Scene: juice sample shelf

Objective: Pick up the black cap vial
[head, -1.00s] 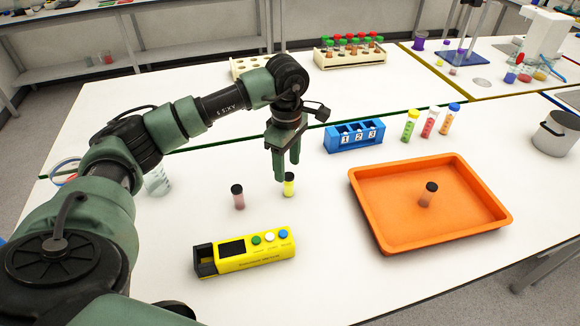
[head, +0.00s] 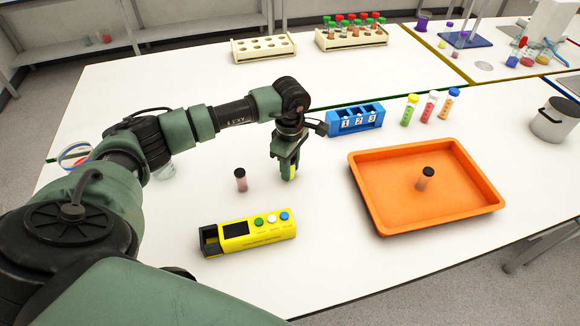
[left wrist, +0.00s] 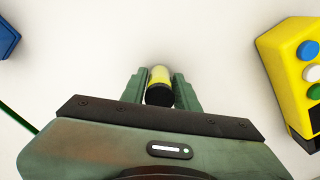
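A yellow vial with a black cap (left wrist: 160,84) stands between the two fingers of my left gripper (left wrist: 160,92) in the left wrist view. The fingers flank it closely; I cannot tell whether they press on it. In the head view my left gripper (head: 287,172) is down at the table and partly hides this yellow vial (head: 292,173). A second black cap vial, pinkish (head: 240,180), stands on the table left of the gripper. A third pinkish black cap vial (head: 425,179) stands in the orange tray (head: 383,219). My right gripper is not in view.
A yellow box with buttons (head: 248,233) lies in front of the gripper. A blue numbered rack (head: 354,121) stands behind it to the right, beside several coloured vials (head: 430,106). Wooden racks (head: 263,48) stand at the back. A pot (head: 555,122) is far right.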

